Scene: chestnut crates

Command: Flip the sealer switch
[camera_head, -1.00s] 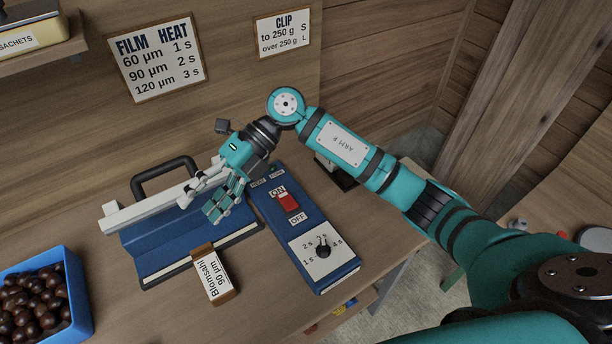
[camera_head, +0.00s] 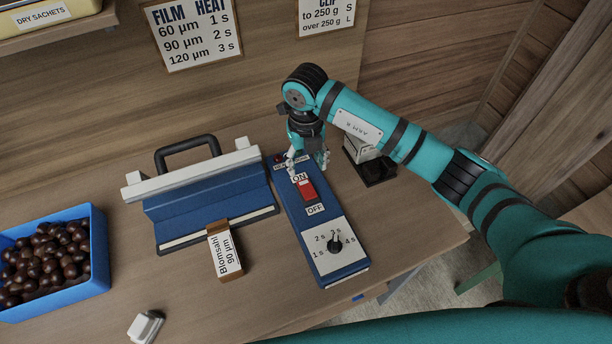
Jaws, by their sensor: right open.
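The sealer is a blue unit with a control box (camera_head: 325,232) and a sealing bed (camera_head: 208,207) with a white arm and black handle. The red switch (camera_head: 308,190) sits on the control box between the ON label and the OFF label. A dial (camera_head: 334,246) is at the box's near end. My right gripper (camera_head: 308,170) is open and points down over the far end of the box, its fingers just beyond the switch by the ON label. I cannot tell if a finger touches the box. My left gripper is not in view.
A blue crate (camera_head: 98,250) of chestnuts is at the left. A film packet labelled Blomsahl 90 µm (camera_head: 226,254) lies at the bed's front edge. A small white object (camera_head: 146,326) is at the near edge. A white and black device (camera_head: 368,160) stands right of my gripper.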

